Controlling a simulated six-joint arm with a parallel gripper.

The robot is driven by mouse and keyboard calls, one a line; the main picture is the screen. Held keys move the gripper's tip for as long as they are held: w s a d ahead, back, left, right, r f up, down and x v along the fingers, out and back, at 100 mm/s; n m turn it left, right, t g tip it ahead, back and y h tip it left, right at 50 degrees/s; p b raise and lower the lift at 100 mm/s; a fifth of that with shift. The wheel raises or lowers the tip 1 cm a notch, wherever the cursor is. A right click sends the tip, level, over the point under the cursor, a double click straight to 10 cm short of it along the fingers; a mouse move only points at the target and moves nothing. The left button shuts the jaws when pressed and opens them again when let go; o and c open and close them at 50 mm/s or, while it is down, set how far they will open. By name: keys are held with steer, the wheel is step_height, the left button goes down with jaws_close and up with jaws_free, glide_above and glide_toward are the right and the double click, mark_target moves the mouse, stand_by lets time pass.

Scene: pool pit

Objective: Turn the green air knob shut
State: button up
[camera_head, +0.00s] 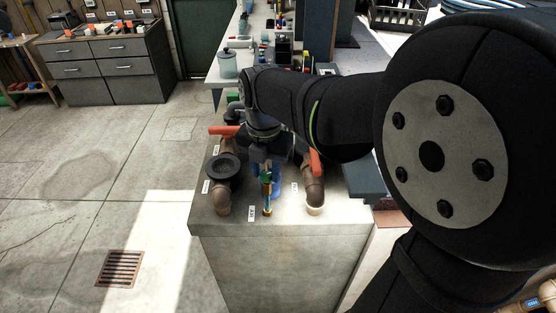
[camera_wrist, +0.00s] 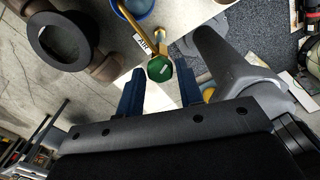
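The green air knob (camera_wrist: 160,68) is a small green cap with a pale mark, on a thin brass pipe (camera_wrist: 132,18) with a white "AIR" label (camera_wrist: 142,42) beside it. In the wrist view my gripper (camera_wrist: 160,88) has its two blue fingers apart, one on each side just below the knob. The gap between them looks empty. I cannot tell whether a finger touches the knob. In the head view my gripper (camera_head: 264,166) points down over the knob, which is small and partly hidden there. The brass pipe (camera_head: 267,205) rises near the front edge of the concrete block.
The concrete block (camera_head: 290,245) carries brown pipes with orange handles, a left handle (camera_head: 226,130) and a right handle (camera_head: 315,162). A black round handwheel (camera_head: 223,167) stands close left of the gripper. A bench with several items lies behind.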

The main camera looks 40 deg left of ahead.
steer(key=c, duration=0.6)
steer(key=shift+o, duration=0.2)
steer(key=shift+m, duration=0.3)
steer(key=m, duration=0.4)
steer(key=shift+m, duration=0.3)
steer(key=m, duration=1.1)
steer(key=shift+m, duration=0.4)
steer(key=m, duration=0.6)
